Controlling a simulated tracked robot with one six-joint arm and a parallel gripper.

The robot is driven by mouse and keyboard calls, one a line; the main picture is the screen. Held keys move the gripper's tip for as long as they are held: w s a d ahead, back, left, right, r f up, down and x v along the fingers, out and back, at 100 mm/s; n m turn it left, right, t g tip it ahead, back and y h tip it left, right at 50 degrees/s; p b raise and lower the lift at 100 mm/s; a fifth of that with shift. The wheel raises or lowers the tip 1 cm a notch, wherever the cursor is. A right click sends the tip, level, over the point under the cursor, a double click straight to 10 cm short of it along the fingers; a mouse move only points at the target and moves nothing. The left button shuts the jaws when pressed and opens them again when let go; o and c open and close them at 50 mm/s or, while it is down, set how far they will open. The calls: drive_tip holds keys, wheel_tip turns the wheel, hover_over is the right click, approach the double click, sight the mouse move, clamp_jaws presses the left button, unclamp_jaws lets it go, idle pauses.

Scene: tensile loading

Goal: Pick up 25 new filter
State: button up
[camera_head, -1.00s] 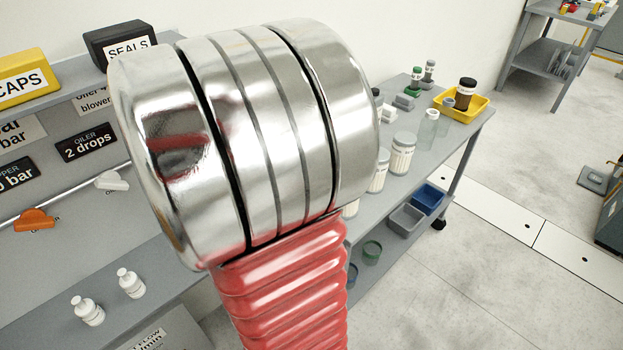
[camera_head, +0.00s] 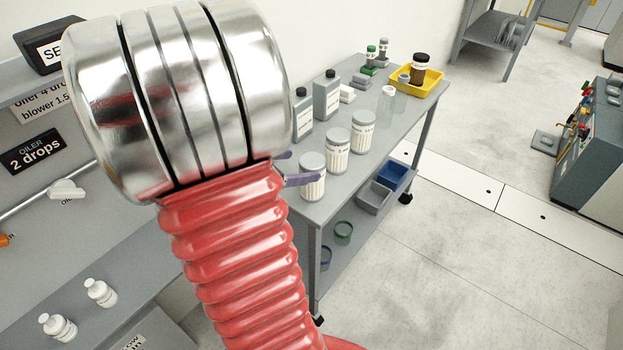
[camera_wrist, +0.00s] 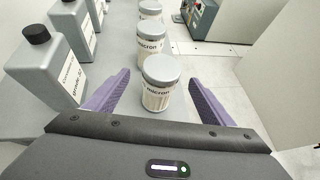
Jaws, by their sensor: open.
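Three white canisters with grey lids stand in a row on the grey bench. The nearest canister (camera_head: 313,182) is at the bench's near end, with the middle canister (camera_head: 337,148) and the far canister (camera_head: 362,132) behind it. In the wrist view, the nearest canister (camera_wrist: 160,85) reads "micron"; its number is not readable, so I cannot tell which is the 25 filter. My gripper (camera_wrist: 160,78) is open, its purple fingers on either side of the nearest canister with gaps visible. In the head view, my arm hides part of my gripper (camera_head: 305,168).
Grey bottles with black caps (camera_head: 326,95) stand left of the canisters. A yellow tray (camera_head: 430,82) with a brown jar is at the bench's far end. Blue and grey bins (camera_head: 373,198) sit on the lower shelf. Open floor lies to the right.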

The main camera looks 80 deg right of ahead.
sight(312, 165)
drive_tip(key=shift+s+d+f, duration=0.25)
drive_tip(key=shift+d, duration=0.1)
drive_tip(key=shift+x, duration=2.6)
drive_tip(key=shift+c, duration=0.5)
drive_tip(key=c, duration=1.2)
